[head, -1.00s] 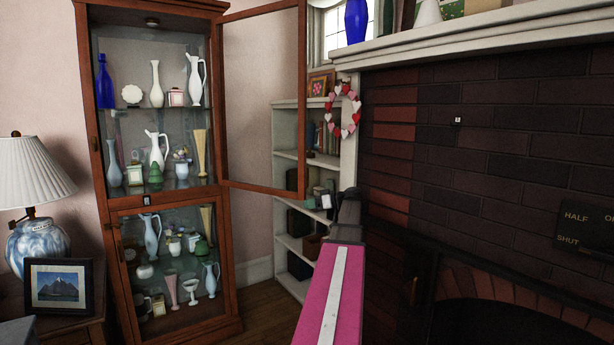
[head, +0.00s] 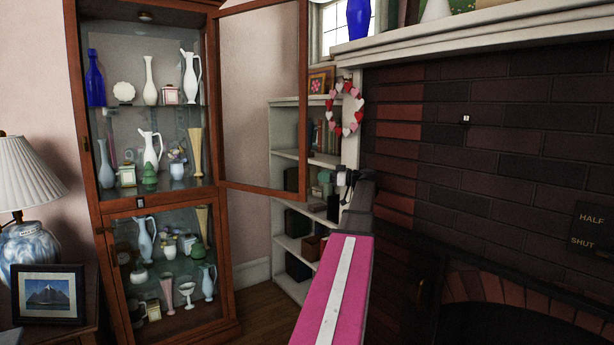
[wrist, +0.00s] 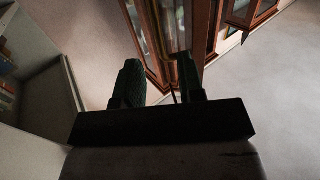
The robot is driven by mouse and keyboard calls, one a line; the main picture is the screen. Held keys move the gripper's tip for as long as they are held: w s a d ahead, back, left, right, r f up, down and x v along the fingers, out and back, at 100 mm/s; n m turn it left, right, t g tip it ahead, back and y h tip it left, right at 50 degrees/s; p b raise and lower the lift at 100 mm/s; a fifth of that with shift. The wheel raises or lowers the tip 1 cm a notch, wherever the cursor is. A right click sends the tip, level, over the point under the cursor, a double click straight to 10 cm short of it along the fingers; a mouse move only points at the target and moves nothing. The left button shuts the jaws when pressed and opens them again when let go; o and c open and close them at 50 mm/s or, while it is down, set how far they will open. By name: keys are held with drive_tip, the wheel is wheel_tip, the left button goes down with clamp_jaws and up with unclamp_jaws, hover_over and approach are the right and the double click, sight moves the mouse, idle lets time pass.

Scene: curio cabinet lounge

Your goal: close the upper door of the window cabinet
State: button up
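The wooden window cabinet (head: 76,130) stands at the left in the head view. Its upper door (head: 303,110), a wooden frame with glass, is swung wide open to the right. The lower door (head: 112,272) is shut. My gripper (head: 342,180) is right of the upper door's lower free corner in the head view, and I see no contact. In the wrist view my gripper (wrist: 159,82) shows two dark fingers spread apart with nothing between them. Tilted wooden frames of the cabinet (wrist: 205,30) show beyond the fingertips; which frame is the upper door is hard to tell.
A white bookshelf (head: 286,155) stands behind the open door. The brick fireplace (head: 480,170) with a white mantel (head: 450,45) fills the right. A side table holds a lamp (head: 28,180) and a framed picture (head: 48,293) at the left. Vases stand inside the cabinet.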

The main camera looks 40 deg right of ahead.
sight(309, 175)
drive_tip(key=x, duration=0.7)
drive_tip(key=shift+s, duration=0.1)
drive_tip(key=shift+c, duration=0.4)
clamp_jaws()
